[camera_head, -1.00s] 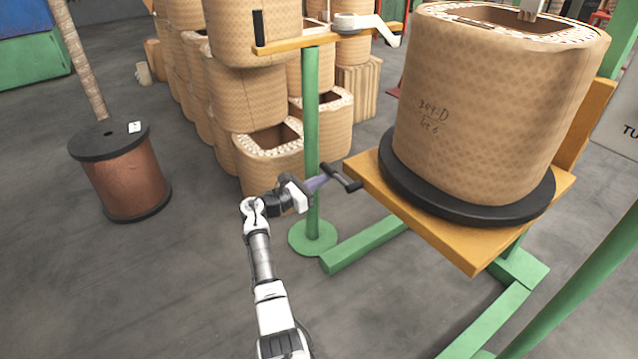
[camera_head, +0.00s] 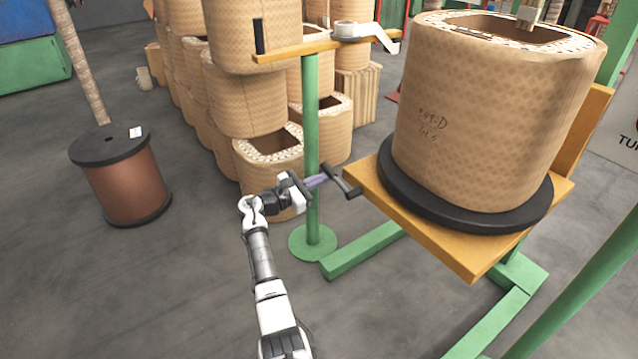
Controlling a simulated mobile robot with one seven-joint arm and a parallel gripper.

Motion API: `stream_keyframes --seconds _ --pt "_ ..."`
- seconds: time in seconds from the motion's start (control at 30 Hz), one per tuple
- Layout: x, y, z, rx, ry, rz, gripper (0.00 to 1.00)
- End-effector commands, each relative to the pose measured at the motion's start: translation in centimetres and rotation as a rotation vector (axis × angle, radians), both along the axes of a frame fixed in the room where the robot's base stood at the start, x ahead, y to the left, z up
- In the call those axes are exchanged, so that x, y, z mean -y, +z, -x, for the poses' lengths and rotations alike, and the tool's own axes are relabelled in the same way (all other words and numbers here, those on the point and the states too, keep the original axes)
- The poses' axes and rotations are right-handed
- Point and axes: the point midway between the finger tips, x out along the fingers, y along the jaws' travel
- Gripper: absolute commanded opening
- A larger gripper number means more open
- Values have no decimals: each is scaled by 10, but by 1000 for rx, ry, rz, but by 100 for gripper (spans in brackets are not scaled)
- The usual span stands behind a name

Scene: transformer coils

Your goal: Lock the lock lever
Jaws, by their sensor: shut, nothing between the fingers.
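The lock lever (camera_head: 341,183) is a short dark crank-like bar at the left corner of the yellow platform. It is tilted, its upper end to the left and its lower end toward the platform. My gripper (camera_head: 325,180) is shut with nothing in it. Its purple-tinted fingers are at the left side of the lever. I cannot tell whether they touch it. The platform (camera_head: 440,240) carries a black round base (camera_head: 450,214) with a large tan patterned coil (camera_head: 480,110) upright on it.
A green post (camera_head: 312,130) on a round foot stands just behind my gripper, with a yellow crossbar (camera_head: 300,45) above. Stacked tan coils (camera_head: 240,95) stand behind it. A copper spool (camera_head: 125,180) stands at left. A green frame (camera_head: 365,248) lies under the platform. The floor at lower left is clear.

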Motion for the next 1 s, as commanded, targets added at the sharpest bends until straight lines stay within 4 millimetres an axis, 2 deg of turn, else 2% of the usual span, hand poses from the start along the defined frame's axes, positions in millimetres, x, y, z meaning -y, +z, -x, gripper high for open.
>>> stream_keyframes --seconds 0.03,0.5,1.0 --pt "0 9 0 36 -1 -22 0" --pt "7 52 9 398 0 -285 0" --pt "24 85 33 762 0 -552 0"
